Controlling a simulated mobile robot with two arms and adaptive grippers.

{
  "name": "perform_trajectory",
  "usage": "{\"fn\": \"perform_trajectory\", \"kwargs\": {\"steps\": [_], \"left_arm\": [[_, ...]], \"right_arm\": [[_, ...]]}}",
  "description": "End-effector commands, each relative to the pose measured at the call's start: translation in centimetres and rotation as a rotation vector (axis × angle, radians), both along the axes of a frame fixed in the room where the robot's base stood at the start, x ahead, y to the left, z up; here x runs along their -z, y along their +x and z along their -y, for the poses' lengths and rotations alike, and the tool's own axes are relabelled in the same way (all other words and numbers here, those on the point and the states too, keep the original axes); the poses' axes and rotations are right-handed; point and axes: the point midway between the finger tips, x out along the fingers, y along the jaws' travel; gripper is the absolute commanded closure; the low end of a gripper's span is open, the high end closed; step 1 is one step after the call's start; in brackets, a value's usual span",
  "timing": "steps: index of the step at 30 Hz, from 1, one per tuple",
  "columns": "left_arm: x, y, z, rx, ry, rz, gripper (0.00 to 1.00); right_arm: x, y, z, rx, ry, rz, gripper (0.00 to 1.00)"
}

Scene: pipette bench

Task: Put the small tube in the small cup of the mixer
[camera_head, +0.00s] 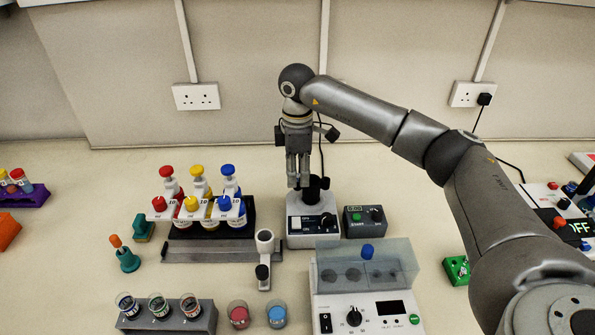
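The mixer (301,228) is a small white box with a black knob and a white switch on its front. Its small dark cup (319,184) sits on top. My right gripper (298,184) points down with its fingertips just beside the cup, to its left in the picture. Its two grey fingers are close together. I cannot make out the small tube, nor whether the fingers hold anything. My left gripper is not in view.
A grey control box (365,221) stands right of the mixer. A clear-lidded machine (362,303) is in front. A rack of coloured pipettes (182,232) stands left, with a white holder (265,255) beside it. A grey rack with several vials (175,321) is at front left.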

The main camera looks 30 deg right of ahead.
Motion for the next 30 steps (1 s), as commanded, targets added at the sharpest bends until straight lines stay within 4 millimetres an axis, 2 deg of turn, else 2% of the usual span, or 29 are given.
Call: {"fn": "perform_trajectory", "kwargs": {"steps": [7,11,24,30], "left_arm": [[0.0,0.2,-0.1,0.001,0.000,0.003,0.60],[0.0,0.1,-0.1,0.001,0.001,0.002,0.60],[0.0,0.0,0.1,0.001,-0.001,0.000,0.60],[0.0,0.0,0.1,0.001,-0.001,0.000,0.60]], "right_arm": [[0.0,0.0,0.0,0.000,0.000,-0.001,0.70],[-1.1,0.1,0.0,0.000,0.001,0.001,0.70],[-9.7,0.1,0.0,0.001,0.000,0.002,0.70],[-11.7,0.0,0.0,0.000,0.000,0.000,0.70]]}}
